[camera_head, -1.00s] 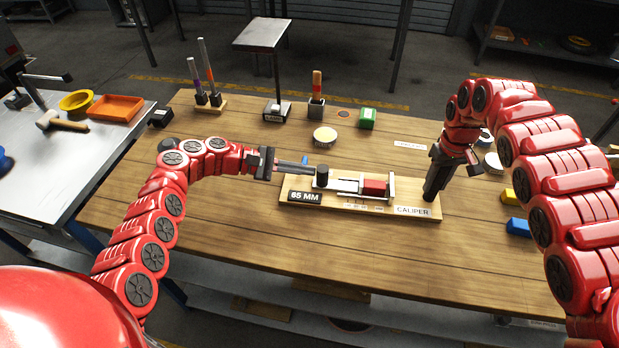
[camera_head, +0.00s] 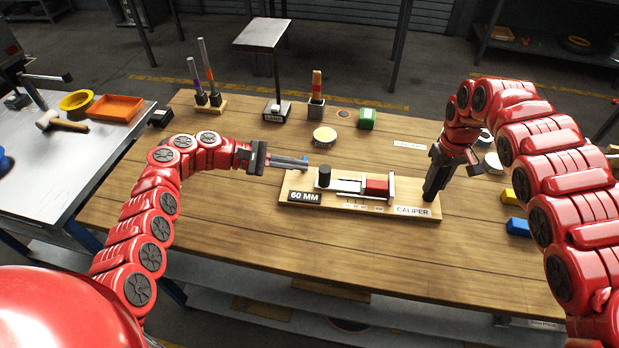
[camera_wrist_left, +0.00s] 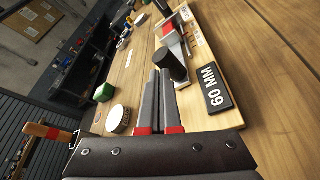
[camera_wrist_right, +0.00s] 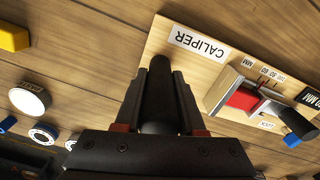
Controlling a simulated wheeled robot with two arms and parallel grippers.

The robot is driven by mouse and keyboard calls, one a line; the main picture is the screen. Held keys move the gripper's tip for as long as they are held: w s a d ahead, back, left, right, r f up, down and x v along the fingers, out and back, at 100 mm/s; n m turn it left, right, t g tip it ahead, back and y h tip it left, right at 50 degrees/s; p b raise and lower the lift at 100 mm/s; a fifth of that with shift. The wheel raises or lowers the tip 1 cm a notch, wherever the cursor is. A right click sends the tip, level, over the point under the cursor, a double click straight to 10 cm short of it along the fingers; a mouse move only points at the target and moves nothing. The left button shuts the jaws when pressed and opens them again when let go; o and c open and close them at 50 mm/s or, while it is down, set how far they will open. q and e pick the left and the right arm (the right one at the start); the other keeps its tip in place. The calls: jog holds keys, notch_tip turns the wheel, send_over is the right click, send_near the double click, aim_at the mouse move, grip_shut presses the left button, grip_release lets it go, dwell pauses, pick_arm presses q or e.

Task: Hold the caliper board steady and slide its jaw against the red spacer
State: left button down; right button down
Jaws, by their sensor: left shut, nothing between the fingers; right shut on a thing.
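The wooden caliper board (camera_head: 418,201) lies on the bench, labelled CALIPER at its right end, with a plate reading 60 MM (camera_head: 304,197). The red spacer (camera_head: 376,186) sits on it near the right-hand upright; it also shows in the right wrist view (camera_wrist_right: 243,98). The sliding jaw's black knob (camera_head: 324,173) stands upright to the spacer's left. I cannot tell whether the jaw touches the spacer. My left gripper (camera_head: 304,164) is shut and empty, its tips just left of the knob. My right gripper (camera_head: 431,190) is shut on a black post (camera_wrist_right: 157,90) at the board's right end.
Behind the board stand a round tin (camera_head: 325,136), a green block (camera_head: 367,119) and a red-handled tool in a holder (camera_head: 316,105). Yellow and blue blocks (camera_head: 517,227) lie to the right. The bench front is clear.

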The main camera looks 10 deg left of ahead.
pick_arm(q)
jog(key=shift+a+r, duration=0.2)
jog(key=shift+a, duration=0.1)
pick_arm(e)
jog(key=shift+c, duration=2.1)
grip_release()
jog(key=shift+r, duration=0.1)
notch_tip(320, 180, up, 12)
jog(key=shift+f, duration=0.1)
